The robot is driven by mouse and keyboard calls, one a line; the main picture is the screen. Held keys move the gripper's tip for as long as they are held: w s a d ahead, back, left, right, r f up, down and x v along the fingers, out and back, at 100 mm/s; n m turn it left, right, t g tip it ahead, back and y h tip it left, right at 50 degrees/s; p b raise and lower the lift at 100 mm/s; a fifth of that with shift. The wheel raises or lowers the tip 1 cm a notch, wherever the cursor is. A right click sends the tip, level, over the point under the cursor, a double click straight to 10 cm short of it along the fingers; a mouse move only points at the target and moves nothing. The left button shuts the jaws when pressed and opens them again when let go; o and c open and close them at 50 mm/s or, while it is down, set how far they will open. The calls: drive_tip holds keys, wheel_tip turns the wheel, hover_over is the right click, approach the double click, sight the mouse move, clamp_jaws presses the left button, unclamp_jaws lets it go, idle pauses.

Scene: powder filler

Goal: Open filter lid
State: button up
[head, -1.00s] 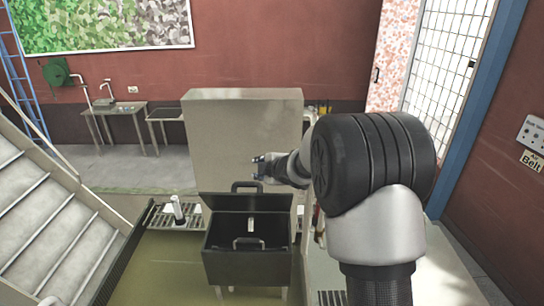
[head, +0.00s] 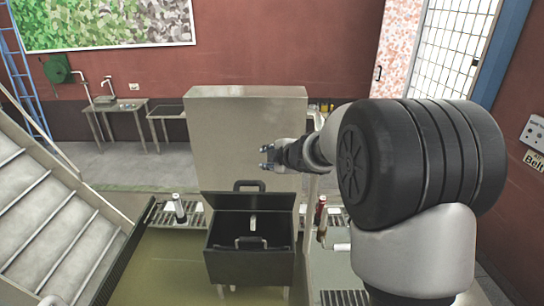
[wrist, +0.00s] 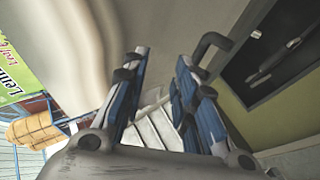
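The dark filter box (head: 250,265) stands in the lower middle of the head view. Its lid (head: 230,201) is raised and tilted back, with a handle (head: 250,185) on its upper edge. Another handle (head: 251,241) shows at the box's front opening. My gripper (head: 266,157) is above and behind the lid, apart from it. In the wrist view my gripper (wrist: 162,55) has its two blue fingers spread, with nothing between them. The lid handle (wrist: 208,44) shows beside the right finger, and the dark box interior (wrist: 275,50) is at upper right.
A large beige panel (head: 225,130) stands close behind the box and my gripper. A stair (head: 35,215) with a rail is at left. A small post (head: 179,208) stands left of the box, and a red-topped one (head: 321,215) right of it. Steel tables (head: 125,108) stand farther back.

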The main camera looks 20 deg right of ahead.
drive_tip(key=shift+s+d+r, duration=0.15)
drive_tip(key=shift+s+r, duration=0.2)
drive_tip(key=shift+r, duration=0.15)
drive_tip(key=shift+w, duration=0.1)
drive_tip(key=v, duration=1.2)
drive_tip(key=shift+f, duration=0.1)
